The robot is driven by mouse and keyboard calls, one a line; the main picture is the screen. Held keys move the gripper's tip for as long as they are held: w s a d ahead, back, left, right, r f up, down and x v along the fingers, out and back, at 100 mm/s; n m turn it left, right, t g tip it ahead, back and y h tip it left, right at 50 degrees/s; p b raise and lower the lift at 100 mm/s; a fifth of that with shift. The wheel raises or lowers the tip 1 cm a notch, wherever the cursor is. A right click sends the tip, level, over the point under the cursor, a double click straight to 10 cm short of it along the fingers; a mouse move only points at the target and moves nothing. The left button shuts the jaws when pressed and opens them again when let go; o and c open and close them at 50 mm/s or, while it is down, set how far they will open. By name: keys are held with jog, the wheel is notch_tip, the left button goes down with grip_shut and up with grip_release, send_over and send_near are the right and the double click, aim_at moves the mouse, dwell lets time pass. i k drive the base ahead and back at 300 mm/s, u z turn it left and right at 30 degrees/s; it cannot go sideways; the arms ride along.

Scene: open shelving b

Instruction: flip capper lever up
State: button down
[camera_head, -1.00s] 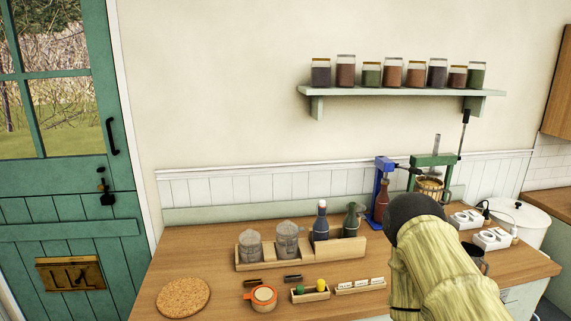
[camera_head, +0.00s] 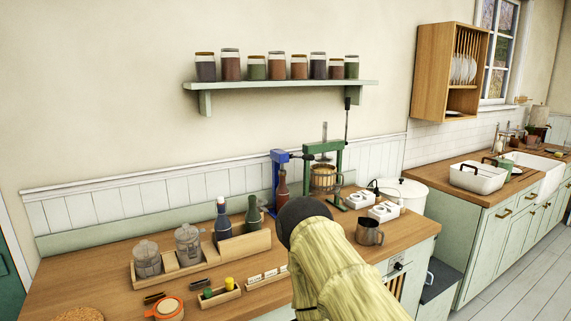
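The blue capper (camera_head: 276,180) stands at the back of the wooden counter, left of a green press. A dark reddish bottle (camera_head: 282,186) stands upright in it. A short dark lever (camera_head: 296,156) seems to stick out from the capper's head to the right, roughly level; it is small and overlaps the press frame behind it. My arm, in a yellowish cover with a dark rounded end, rises from the lower right in front of the counter and hides part of it. My gripper does not show.
The green press (camera_head: 310,149) holds a slatted basket and has a tall upright black-tipped handle. A metal jug (camera_head: 369,232) and white switch boxes (camera_head: 384,211) stand to the right. A wooden bottle rack (camera_head: 245,247) is left. A jar shelf (camera_head: 285,86) hangs above.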

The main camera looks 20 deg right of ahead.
aim_at(306, 157)
jog(key=z, duration=0.7)
jog(key=i, duration=0.4)
jog(key=u, duration=0.35)
